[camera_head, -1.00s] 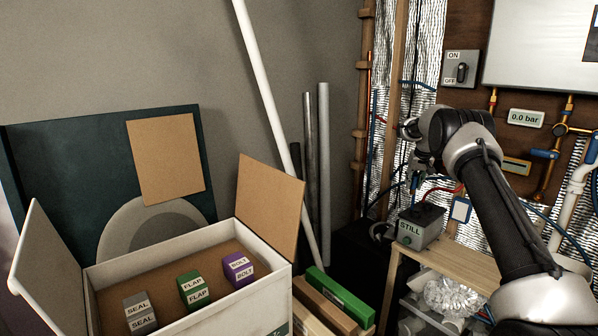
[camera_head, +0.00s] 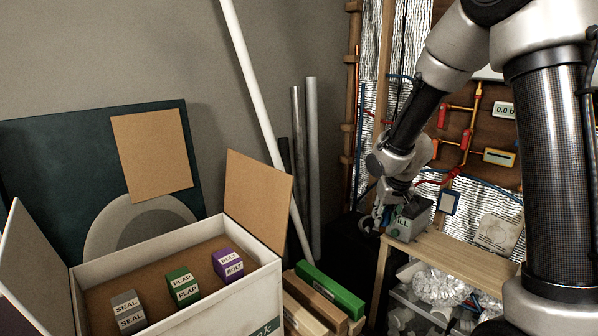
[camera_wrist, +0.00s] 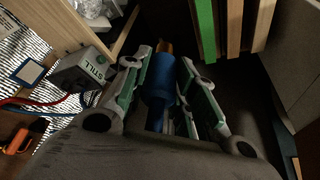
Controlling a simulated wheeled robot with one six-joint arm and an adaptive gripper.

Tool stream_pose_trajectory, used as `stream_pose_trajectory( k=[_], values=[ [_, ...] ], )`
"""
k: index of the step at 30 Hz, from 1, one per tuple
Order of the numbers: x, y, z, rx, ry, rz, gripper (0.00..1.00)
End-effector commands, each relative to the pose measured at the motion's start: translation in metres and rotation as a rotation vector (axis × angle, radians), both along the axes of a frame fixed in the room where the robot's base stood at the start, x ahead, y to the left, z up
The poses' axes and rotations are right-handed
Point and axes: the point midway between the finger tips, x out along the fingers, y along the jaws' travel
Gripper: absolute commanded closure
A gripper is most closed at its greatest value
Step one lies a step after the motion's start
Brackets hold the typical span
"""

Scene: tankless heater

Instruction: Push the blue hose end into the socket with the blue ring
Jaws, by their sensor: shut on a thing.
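My gripper (camera_wrist: 172,72) is shut on the blue hose end (camera_wrist: 159,77) in the wrist view. The hose end is a thick blue sleeve with a brass-coloured tip pointing away from my wrist, past the fingertips. In the head view my gripper (camera_head: 374,220) is low, beside the left end of the wooden bench, and the hose end cannot be made out there. I cannot make out the socket with the blue ring in either view; my arm covers part of the pipe wall.
A grey box marked STILL (camera_head: 408,222) stands on the wooden bench (camera_head: 455,254), close beside my gripper. Left of the bench are a green block (camera_head: 335,290), leaning pipes (camera_head: 312,165) and an open white box (camera_head: 215,292) holding labelled blocks. A pressure display (camera_head: 503,109) hangs on the wall.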

Motion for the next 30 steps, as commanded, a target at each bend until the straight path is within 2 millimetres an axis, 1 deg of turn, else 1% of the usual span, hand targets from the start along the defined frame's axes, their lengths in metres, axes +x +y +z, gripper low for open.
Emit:
stream_pose_trajectory(
  k=[3, 5, 8, 10, 11, 14, 15, 17, 18, 20, 21, 23, 24, 26, 27, 30],
  values=[
    [-0.004, 0.001, -0.001, -0.002, 0.000, 0.004, 1.00],
    [-0.001, 0.000, 0.000, -0.001, 0.000, 0.002, 1.00],
    [0.013, -0.003, 0.001, 0.000, -0.002, -0.007, 1.00],
    [0.033, -0.008, 0.003, 0.001, -0.002, -0.017, 1.00],
    [0.044, -0.012, 0.003, 0.000, -0.001, -0.023, 1.00],
    [0.091, -0.027, 0.006, 0.000, -0.002, -0.047, 1.00],
    [0.112, -0.036, 0.007, 0.000, -0.002, -0.058, 1.00],
    [0.142, -0.049, 0.008, 0.000, 0.000, -0.073, 1.00],
    [0.161, -0.058, 0.007, 0.000, 0.001, -0.081, 1.00],
    [0.189, -0.073, 0.007, 0.000, 0.001, -0.094, 1.00],
    [0.206, -0.083, 0.006, 0.000, 0.003, -0.102, 1.00],
    [0.231, -0.099, 0.004, -0.001, 0.003, -0.113, 1.00],
    [0.246, -0.111, 0.002, 0.000, 0.003, -0.119, 1.00],
    [0.266, -0.128, 0.000, -0.001, 0.004, -0.126, 1.00],
    [0.279, -0.139, -0.002, -0.001, 0.004, -0.131, 1.00],
    [0.305, -0.168, -0.009, 0.000, 0.003, -0.136, 1.00]
  ],
)
